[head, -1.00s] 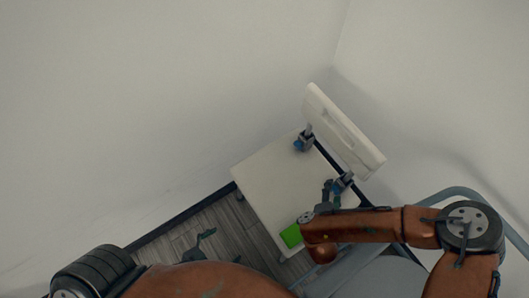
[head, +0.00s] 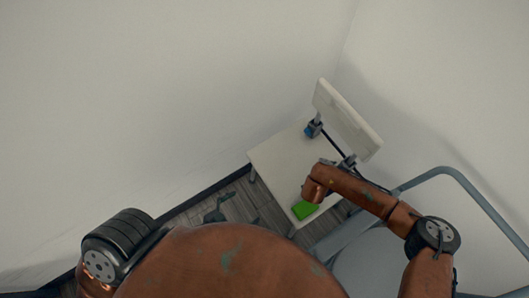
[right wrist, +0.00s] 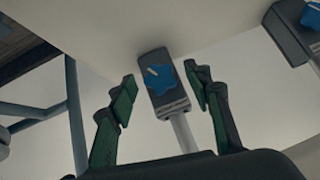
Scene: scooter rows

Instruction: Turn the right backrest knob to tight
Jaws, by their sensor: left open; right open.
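A white chair has a seat (head: 280,158) and a backrest (head: 345,115) on two grey brackets with blue knobs. In the right wrist view, a blue star-shaped knob (right wrist: 159,80) with a white pointer line sits on a grey bracket (right wrist: 168,105). The line slants to the upper left; the marks below it are too small to read. My right gripper (right wrist: 161,92) is open, one green-padded finger on each side of this knob, apart from it. In the head view that gripper is mostly hidden by its arm. My left gripper (head: 216,210) looks open and empty above the floor.
The other blue knob (head: 309,131) is on the far bracket; it also shows in the right wrist view (right wrist: 311,15). A green object (head: 305,210) lies on the seat's near corner. A grey tubular frame (head: 440,172) stands at right. White walls close in behind the chair.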

